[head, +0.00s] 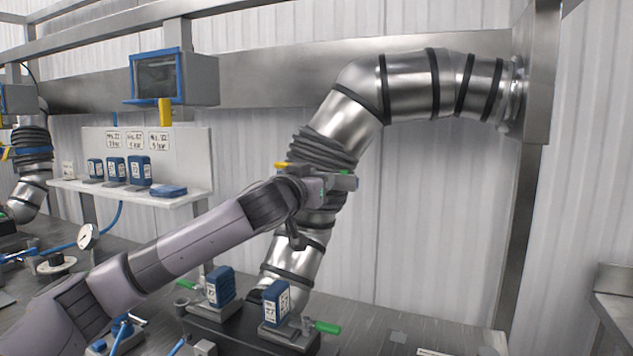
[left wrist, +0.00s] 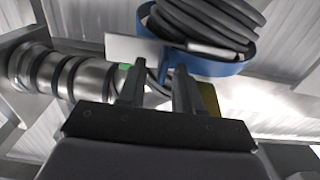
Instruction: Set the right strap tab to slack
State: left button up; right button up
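In the head view the right duct's dark ribbed bellows (head: 326,148) hangs in the bend of a steel duct. A yellow marker (head: 281,165) and a green marker (head: 347,182) show on either side of my left gripper (head: 318,184), which covers most of the strap there. In the left wrist view the blue strap (left wrist: 222,69) wraps around the bellows (left wrist: 205,22). A small blue strap tab (left wrist: 165,62) shows between the fingertips of my left gripper (left wrist: 160,72). The fingers are apart; contact with the tab cannot be told. My right gripper is not in view.
The steel duct (head: 352,98) crosses above and runs down to the bench. Blue boxes (head: 276,302) and a green handle (head: 327,327) stand below my arm. A white shelf (head: 185,197) and a blue-framed screen (head: 158,78) are at left.

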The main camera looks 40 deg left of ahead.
pick_arm(q)
jog(key=b+v, duration=0.2)
jog(key=v, duration=0.5)
dwell(0.6)
